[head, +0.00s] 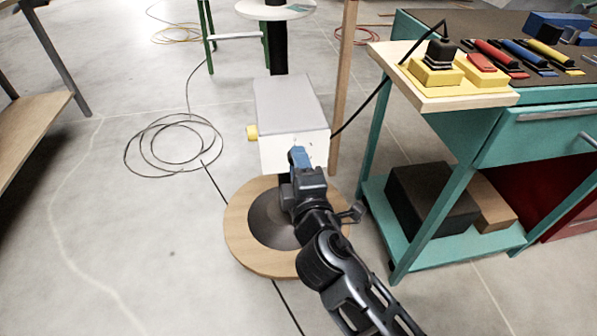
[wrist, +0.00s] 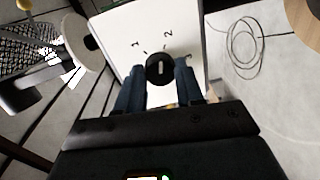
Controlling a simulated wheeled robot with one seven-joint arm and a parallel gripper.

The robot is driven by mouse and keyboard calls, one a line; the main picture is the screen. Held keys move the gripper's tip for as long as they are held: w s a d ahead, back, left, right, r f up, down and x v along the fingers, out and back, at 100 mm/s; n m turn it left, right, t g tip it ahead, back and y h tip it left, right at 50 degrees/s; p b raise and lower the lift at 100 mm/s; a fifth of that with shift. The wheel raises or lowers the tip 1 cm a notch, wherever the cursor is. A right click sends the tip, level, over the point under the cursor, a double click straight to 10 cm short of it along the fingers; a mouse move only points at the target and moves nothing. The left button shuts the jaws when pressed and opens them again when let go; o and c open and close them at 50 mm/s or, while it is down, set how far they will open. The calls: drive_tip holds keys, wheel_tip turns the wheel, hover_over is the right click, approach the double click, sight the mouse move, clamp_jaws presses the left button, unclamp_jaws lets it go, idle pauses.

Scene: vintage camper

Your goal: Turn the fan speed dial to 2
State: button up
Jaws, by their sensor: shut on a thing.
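A white box with a grey top (head: 291,105) stands on a round wooden base (head: 248,240). Its white front face (wrist: 128,72) bears the printed marks 1 and 2, with another mark partly hidden at the right finger. The round black dial (wrist: 160,70) sits below these marks and carries a short white line. The line looks nearly upright in the wrist view, roughly toward the 2; I cannot tell its exact setting. My gripper (head: 299,157) is at the front face, its blue fingers shut on the dial from both sides. The dial is hidden in the head view.
A yellow knob (head: 252,132) sticks out of the box's left side. A teal workbench (head: 470,160) with a wooden ledge (head: 413,82) stands to the right. A coiled cable (head: 172,145) lies on the floor at left. A wooden shelf (head: 38,125) is at far left.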

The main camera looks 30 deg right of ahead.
drive_tip(key=shift+f+m+b, duration=0.15)
drive_tip(key=shift+m+b, duration=0.6)
drive_tip(key=shift+m, duration=0.45)
drive_tip(key=o, duration=1)
drive_tip(key=shift+o, duration=0.2)
drive_tip(key=v, duration=0.8)
drive_tip(key=shift+d, duration=0.1)
